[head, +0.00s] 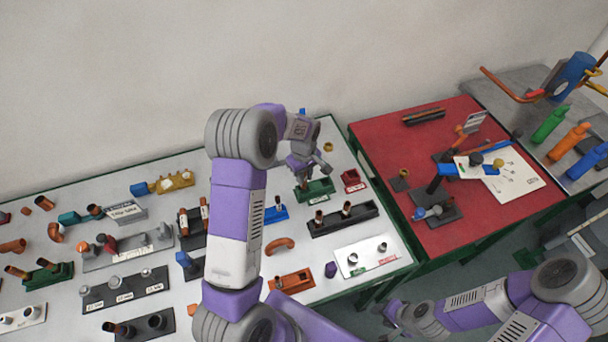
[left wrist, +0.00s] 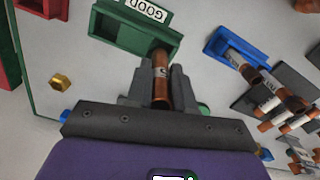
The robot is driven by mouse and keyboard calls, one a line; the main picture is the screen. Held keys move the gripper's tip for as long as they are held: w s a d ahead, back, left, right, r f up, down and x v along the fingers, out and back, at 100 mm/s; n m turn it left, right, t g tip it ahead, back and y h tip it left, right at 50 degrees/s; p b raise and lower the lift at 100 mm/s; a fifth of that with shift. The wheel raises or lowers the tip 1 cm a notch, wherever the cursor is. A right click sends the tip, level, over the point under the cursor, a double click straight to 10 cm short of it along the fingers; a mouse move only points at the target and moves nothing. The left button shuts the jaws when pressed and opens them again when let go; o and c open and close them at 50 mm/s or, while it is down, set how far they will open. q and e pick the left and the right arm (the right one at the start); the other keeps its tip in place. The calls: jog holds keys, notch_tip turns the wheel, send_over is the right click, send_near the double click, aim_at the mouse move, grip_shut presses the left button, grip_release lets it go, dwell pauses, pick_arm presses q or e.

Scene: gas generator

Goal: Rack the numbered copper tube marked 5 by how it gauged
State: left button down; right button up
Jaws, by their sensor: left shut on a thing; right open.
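My left gripper (head: 303,184) is at the green tray (head: 322,187) on the white table. In the left wrist view it is shut on a copper tube (left wrist: 161,82) with a pale marked band; the number is not clearly legible. The tube's far end overlaps the near side of the green tray (left wrist: 108,26), which has a GOOD label (left wrist: 145,9). I cannot tell whether the tube touches the tray. A blue tray (head: 282,213) with a tube in it and a red tray (head: 350,176) flank the green one. My right gripper (head: 394,314) is open, low at the right, away from the table.
A black rack (head: 184,241) with banded copper tubes stands left of the blue tray. A dark block (head: 359,221) with upright pieces is in front of the green tray. A brass nut (head: 328,147) lies behind. A red table (head: 390,150) stands to the right.

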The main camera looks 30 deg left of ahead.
pick_arm(q)
jog(key=shift+f, duration=0.15)
jog(key=shift+f+b, duration=1.5)
jog(key=shift+f, duration=0.4)
jog(key=shift+f, duration=0.1)
jog(key=c, duration=0.9)
grip_release()
notch_tip(320, 180, up, 8)
jog(key=shift+f+p, duration=0.15)
jog(key=shift+p, duration=0.4)
